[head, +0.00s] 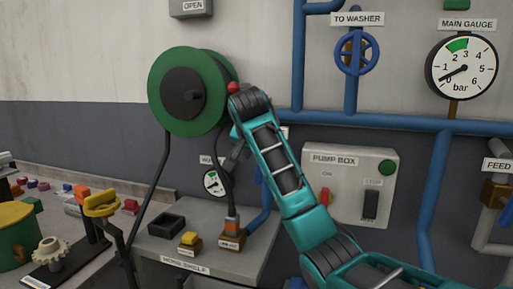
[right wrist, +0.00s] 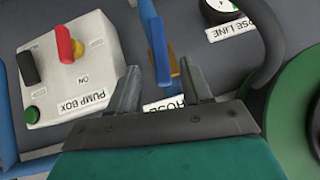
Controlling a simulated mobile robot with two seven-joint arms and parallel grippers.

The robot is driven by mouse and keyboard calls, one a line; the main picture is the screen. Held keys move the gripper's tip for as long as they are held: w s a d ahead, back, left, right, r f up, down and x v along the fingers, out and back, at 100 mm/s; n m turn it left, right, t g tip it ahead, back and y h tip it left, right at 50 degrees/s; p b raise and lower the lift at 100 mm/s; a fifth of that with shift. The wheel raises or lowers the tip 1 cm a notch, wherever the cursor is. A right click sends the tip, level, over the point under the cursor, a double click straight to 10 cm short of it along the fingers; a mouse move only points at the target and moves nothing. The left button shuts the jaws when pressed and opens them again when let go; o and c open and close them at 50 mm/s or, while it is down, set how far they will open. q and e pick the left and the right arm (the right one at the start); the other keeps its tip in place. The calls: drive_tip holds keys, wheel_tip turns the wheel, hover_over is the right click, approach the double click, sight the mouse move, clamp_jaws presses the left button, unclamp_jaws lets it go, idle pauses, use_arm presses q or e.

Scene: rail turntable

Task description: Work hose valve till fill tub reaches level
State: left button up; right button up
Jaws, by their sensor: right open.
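The blue hose valve lever (right wrist: 154,40) with a brass-coloured body (right wrist: 178,75) shows in the right wrist view, above a partly hidden label starting "HO". My right gripper (right wrist: 160,68) is open, with its dark fingers apart; the lever appears between and beyond them. I cannot tell whether they touch. In the head view my teal right arm comes from the lower right, and its gripper (head: 236,150) is small and dark, in front of the wall below the hose reel. The arm hides most of the valve there. My left gripper is out of view. I cannot make out the fill tub.
The green hose reel (head: 216,75) hangs on the wall. The pump box (head: 345,165) has a red-yellow switch (right wrist: 70,45). The hose line gauge (head: 212,183) is beside the hose. A shelf (head: 225,262) holds a black tray and yellow block. Blue pipes run along the wall.

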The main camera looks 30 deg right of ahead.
drive_tip(key=v, duration=0.5)
idle(0.4)
